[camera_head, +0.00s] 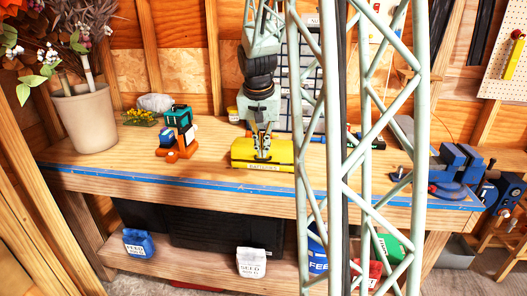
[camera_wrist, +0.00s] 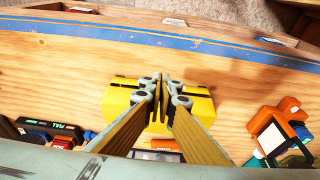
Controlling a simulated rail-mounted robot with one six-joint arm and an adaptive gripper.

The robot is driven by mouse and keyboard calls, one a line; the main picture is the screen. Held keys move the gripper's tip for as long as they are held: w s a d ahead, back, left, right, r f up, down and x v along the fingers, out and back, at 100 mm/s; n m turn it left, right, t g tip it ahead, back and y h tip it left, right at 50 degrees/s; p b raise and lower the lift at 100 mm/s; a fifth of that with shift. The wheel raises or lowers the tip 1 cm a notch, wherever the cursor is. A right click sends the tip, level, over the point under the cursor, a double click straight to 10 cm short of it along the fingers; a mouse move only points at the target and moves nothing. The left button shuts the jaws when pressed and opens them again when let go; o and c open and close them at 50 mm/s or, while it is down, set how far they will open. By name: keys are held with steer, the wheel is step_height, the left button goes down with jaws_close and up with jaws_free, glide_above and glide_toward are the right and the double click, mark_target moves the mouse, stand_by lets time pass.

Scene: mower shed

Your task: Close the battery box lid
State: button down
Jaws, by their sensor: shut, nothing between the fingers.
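The yellow battery box (camera_head: 240,152) sits on the workbench, with its lettered front strip facing the front edge. A broad yellow face, which looks like its lid, shows on top, but I cannot tell whether the lid is fully down. My gripper (camera_head: 262,157) is shut and empty, pointing down at the middle of the box. The wrist view shows the box (camera_wrist: 120,98) behind and on both sides of my gripper (camera_wrist: 164,78), whose fingers hide its middle. I cannot tell whether the fingertips touch the lid.
On the workbench (camera_head: 200,168), an orange and teal device (camera_head: 180,135) stands left of the box and a plant pot (camera_head: 84,118) farther left. A blue vise (camera_head: 455,165) is at the right end. Small items lie behind the box. Bare wood lies between the box and the blue-taped front edge.

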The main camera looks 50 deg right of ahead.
steer(key=shift+s+a+r+p, duration=0.2)
steer(key=shift+s+a+r, duration=0.35)
steer(key=shift+a+r, duration=0.35)
steer(key=shift+s+a+r+p, duration=0.2)
steer(key=shift+s+a+r, duration=0.35)
steer(key=shift+a+r, duration=0.35)
steer(key=shift+d, duration=0.1)
steer(key=shift+r, duration=0.1)
